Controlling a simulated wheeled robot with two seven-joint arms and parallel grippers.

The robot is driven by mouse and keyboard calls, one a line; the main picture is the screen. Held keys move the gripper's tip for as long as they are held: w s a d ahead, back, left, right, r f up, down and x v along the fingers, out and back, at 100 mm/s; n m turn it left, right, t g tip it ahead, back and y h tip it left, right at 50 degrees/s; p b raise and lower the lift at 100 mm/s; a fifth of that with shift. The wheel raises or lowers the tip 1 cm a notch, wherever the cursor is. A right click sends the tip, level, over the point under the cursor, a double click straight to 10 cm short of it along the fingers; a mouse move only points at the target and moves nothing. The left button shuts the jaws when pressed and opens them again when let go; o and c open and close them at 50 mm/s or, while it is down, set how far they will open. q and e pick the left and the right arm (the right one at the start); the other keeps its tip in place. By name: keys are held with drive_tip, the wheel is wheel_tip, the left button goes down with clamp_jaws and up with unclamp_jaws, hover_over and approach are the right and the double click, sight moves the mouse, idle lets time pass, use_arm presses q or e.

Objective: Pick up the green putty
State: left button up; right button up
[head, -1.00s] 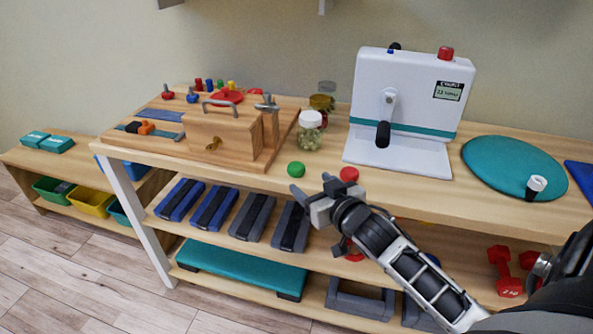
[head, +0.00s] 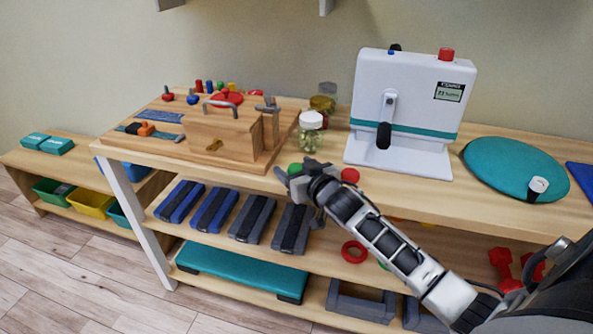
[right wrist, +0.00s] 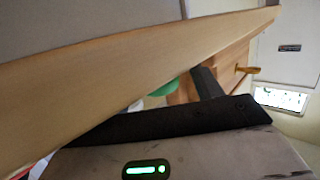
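The green putty (head: 294,168) is a small round green lump near the front edge of the wooden table top, left of a red lump (head: 349,175). My right gripper (head: 287,180) is at the table's front edge, just in front of the putty and partly covering it. It looks open and holds nothing that I can see. In the right wrist view, the putty (right wrist: 163,88) shows partly behind the table edge, left of one dark finger (right wrist: 207,85); the other finger is hidden. My left gripper is not in view.
The table's front edge (right wrist: 100,75) crosses close before the right gripper. Behind the putty stand a glass jar (head: 310,135) with a white lid and a wooden activity board (head: 225,140). A white device (head: 410,110) stands to the right. Lower shelves hold blocks and weights.

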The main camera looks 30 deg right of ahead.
drive_tip(key=c, duration=1)
drive_tip(key=shift+r, duration=0.1)
